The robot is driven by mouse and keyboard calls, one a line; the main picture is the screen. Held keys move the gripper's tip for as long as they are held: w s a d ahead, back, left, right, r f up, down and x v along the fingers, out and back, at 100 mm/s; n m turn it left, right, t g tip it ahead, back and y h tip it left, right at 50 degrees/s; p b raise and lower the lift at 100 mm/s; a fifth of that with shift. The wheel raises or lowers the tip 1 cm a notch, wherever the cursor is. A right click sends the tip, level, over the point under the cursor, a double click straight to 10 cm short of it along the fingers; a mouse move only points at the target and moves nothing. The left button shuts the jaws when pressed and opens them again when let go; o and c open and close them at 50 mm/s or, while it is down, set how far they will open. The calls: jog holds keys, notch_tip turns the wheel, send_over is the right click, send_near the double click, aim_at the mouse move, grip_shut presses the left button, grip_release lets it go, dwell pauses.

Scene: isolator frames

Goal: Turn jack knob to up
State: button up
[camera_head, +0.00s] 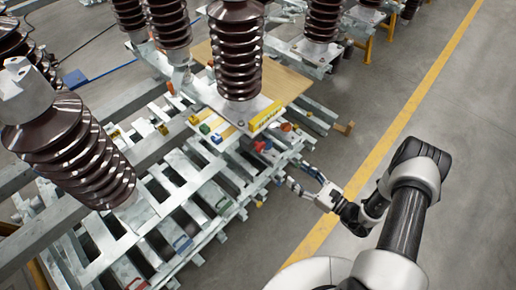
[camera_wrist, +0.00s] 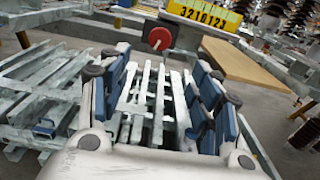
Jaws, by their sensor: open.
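A round red knob (camera_wrist: 159,38) faces me on a grey bracket at the top of the wrist view, just below a yellow number plate (camera_wrist: 204,14). I take it for the jack knob; its up or down setting cannot be read. In the head view a small red part (camera_head: 260,146) sits below the yellow plate (camera_head: 265,115) and may be the same knob. My gripper (camera_wrist: 160,58) is open and empty, its blue-padded fingers spread to either side below the knob, apart from it. In the head view my gripper (camera_head: 298,176) is beside the right edge of the metal frames.
Stacked galvanized frames (camera_head: 175,190) fill the left and centre. Large brown ribbed insulators (camera_head: 237,50) stand above them. A wooden board (camera_head: 280,82) lies behind the plate. Open grey floor (camera_head: 450,180) with a yellow line (camera_head: 385,140) is on the right.

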aim_at(262, 148)
jog(key=b+x, duration=0.2)
jog(key=x, duration=1.5)
jog(key=shift+w+a+b, duration=0.1)
jog(key=shift+w+b, duration=0.05)
jog(key=shift+b, duration=0.15)
jog(key=shift+c, duration=0.4)
